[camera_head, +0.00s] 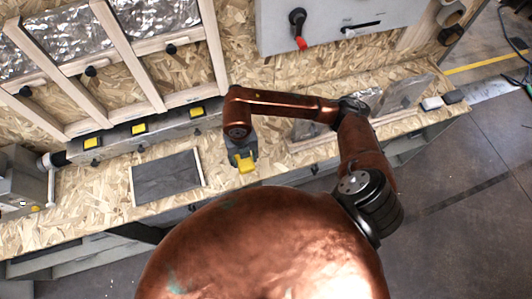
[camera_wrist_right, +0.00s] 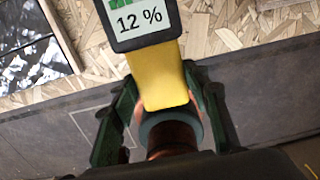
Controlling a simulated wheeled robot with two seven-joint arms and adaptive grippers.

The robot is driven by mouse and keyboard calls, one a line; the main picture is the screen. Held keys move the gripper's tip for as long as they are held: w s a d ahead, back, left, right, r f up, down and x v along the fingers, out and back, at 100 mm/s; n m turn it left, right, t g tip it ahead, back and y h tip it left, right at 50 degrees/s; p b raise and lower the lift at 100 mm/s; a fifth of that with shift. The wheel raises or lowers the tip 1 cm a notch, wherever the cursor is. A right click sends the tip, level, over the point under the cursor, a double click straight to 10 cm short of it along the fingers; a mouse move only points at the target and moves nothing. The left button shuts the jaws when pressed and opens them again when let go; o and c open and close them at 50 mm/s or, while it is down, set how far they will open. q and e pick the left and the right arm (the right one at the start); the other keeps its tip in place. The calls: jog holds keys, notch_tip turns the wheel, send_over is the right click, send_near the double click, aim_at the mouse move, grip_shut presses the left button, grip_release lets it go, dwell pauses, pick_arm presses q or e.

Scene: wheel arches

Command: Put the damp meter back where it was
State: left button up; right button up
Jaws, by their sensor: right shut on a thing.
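The damp meter has a yellow body and a dark head with a screen reading 12 %. It shows in the right wrist view (camera_wrist_right: 157,80), and its yellow part shows in the head view (camera_head: 246,164). My right gripper (camera_head: 243,152) is shut on the yellow body and holds it over the chipboard bench. In the right wrist view its two dark green fingers (camera_wrist_right: 160,85) are on either side of the body. Any gap beneath the meter is hard to judge. My left gripper is not in view.
Several yellow-marked blocks (camera_head: 139,128) sit along a grey ledge below the wooden frame with foil. A dark grey flat panel (camera_head: 167,178) lies on the bench, left of my right gripper. A pale square outline (camera_wrist_right: 95,122) shows on a grey surface in the right wrist view.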

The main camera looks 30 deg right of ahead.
jog(key=d+f, duration=0.2)
jog(key=d, duration=0.1)
jog(key=w+d+f, duration=0.1)
jog(key=d+f, duration=0.1)
jog(key=d, duration=0.1)
jog(key=d+f, duration=0.2)
jog(key=d, duration=0.1)
jog(key=shift+w+d+f+p, duration=0.15)
jog(key=shift+w+f+p, duration=0.05)
jog(key=shift+f+p, duration=0.2)
jog(key=shift+w+d+f, duration=0.1)
jog(key=shift+d+f, duration=0.45)
jog(key=shift+f, duration=0.15)
notch_tip(320, 180, down, 3)
jog(key=shift+d+f+p, duration=0.1)
jog(key=shift+d+p, duration=0.05)
jog(key=shift+p, duration=0.15)
jog(key=shift+f, duration=0.2)
jog(key=o, duration=1)
jog(key=shift+r, duration=0.1)
